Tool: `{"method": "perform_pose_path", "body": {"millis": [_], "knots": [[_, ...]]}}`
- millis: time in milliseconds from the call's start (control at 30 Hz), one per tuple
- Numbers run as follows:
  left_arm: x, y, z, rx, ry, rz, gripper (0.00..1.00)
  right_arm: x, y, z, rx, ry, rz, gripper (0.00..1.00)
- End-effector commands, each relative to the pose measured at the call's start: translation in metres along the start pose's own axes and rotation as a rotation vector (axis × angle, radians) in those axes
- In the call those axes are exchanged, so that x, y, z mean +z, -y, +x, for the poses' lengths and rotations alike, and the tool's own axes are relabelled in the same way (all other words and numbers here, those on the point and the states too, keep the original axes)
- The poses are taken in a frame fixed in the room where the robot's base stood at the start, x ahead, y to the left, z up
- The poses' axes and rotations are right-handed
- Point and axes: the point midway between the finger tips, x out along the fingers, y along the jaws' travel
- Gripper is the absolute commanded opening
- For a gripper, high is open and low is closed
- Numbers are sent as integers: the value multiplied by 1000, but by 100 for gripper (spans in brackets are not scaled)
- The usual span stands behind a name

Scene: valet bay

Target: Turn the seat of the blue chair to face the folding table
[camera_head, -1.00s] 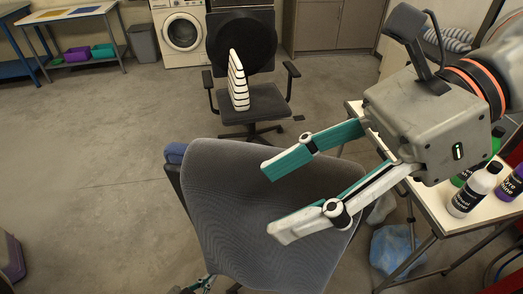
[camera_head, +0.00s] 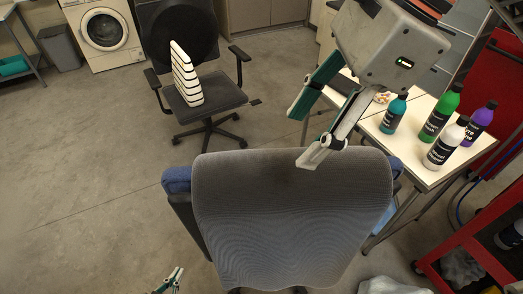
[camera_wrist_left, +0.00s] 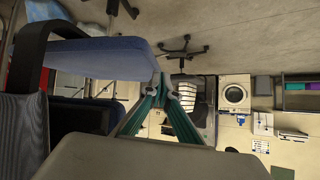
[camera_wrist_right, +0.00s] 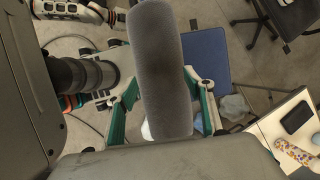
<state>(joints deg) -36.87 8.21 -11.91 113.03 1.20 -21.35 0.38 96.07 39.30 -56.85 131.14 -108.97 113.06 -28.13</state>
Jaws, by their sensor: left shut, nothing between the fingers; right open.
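The blue chair stands close in front of me with the rear of its grey backrest (camera_head: 290,215) toward me. Its blue seat (camera_head: 177,180) is mostly hidden behind the backrest and also shows in the left wrist view (camera_wrist_left: 105,58). The folding table (camera_head: 405,152), white-topped with bottles, is to the chair's right. My right gripper (camera_head: 302,137) is open at the backrest's top edge; in the right wrist view the backrest (camera_wrist_right: 162,60) lies between its spread fingers. My left gripper (camera_head: 170,281) is low, left of the backrest, shut and empty; its fingers show beside the seat in the left wrist view.
A dark office chair (camera_head: 212,95) with a striped cushion (camera_head: 186,78) stands beyond. A washing machine (camera_head: 103,33) is at the back left. A red trolley (camera_head: 470,232) stands at the right, near a clear plastic bag (camera_head: 392,286). The floor at left is open.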

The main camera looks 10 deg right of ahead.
Motion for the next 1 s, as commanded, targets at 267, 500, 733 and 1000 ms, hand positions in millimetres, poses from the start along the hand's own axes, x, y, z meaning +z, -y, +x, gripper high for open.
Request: {"method": "perform_pose_path", "body": {"millis": [267, 500, 733, 1000], "knots": [[1, -3, 1, 3, 1, -5, 0, -1, -1, 29, 4, -3, 0, 52], [2, -4, 1, 3, 1, -5, 0, -1, 0, 64, 3, -3, 1, 52], [1, -3, 1, 2, 1, -4, 0, 0, 0, 77, 0, -1, 0, 52], [2, -2, 1, 1, 1, -1, 0, 0, 0, 78, -1, -1, 0, 45]]}}
